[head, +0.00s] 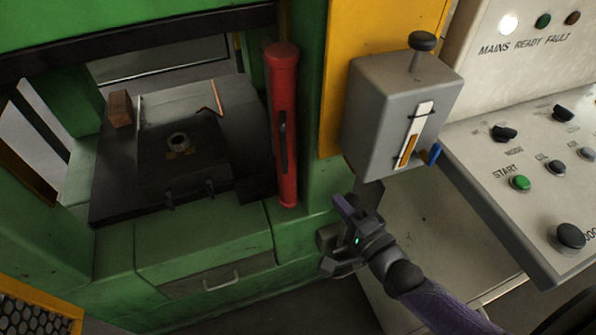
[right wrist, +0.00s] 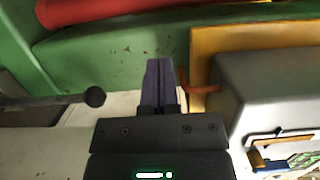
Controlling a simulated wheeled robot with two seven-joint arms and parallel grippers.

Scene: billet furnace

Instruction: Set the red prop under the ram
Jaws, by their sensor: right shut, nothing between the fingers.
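The red prop (head: 283,125) is a long red cylinder with a dark handle. It stands upright at the right front edge of the green press opening. Part of a red cylinder (right wrist: 100,10) also shows along the top of the right wrist view. The ram itself cannot be made out; the dark bed plate (head: 150,195) lies inside the opening. My right gripper (head: 343,204) is to the right of and below the prop, apart from it, under the grey lever box. Its purple fingers (right wrist: 160,82) are together and empty. My left gripper is not in view.
The grey lever box (head: 375,115) is just above my right gripper, with the control panel (head: 545,210) to the right. A brown block (head: 121,109) is at the back left of the bed. A black-knobbed rod (right wrist: 93,97) is left of my fingers in the wrist view.

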